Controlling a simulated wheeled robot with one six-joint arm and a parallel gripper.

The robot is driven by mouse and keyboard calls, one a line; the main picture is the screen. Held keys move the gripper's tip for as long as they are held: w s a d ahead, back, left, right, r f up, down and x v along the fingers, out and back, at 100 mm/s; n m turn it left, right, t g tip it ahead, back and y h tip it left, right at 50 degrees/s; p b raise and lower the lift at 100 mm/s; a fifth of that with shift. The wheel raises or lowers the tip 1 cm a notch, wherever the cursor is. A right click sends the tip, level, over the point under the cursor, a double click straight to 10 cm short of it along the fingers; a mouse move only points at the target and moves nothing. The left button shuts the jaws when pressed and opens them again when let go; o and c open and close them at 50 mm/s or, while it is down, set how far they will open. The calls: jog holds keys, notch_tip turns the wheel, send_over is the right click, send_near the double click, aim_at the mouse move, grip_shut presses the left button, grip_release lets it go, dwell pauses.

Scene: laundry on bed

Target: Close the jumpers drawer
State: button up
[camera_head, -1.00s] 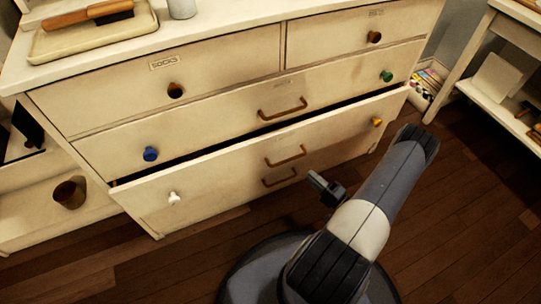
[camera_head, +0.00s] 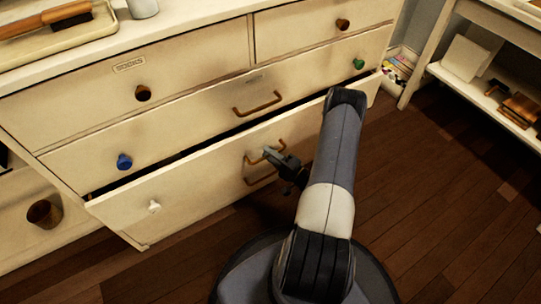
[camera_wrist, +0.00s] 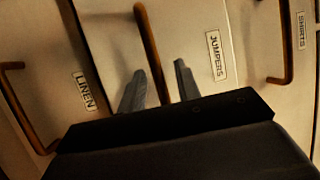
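The jumpers drawer (camera_head: 190,188) is the cream drawer with the white knob, and it stands partly pulled out, with a dark gap above its front. Its bronze bar handle (camera_head: 256,157) is at the middle of its front. My gripper (camera_head: 274,155) is at this handle. In the wrist view, the JUMPERS label (camera_wrist: 215,55) is right of the handle (camera_wrist: 148,40). My two fingers (camera_wrist: 160,88) are apart, one on each side of the handle, with gaps visible; I cannot tell whether they touch the drawer front.
A white shelf unit (camera_head: 470,88) stands at the right. The wooden floor (camera_head: 440,200) is clear at the right front.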

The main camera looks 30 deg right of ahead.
grip_shut()
dwell(0.3)
dwell(0.3)
jog(key=shift+w, duration=0.1)
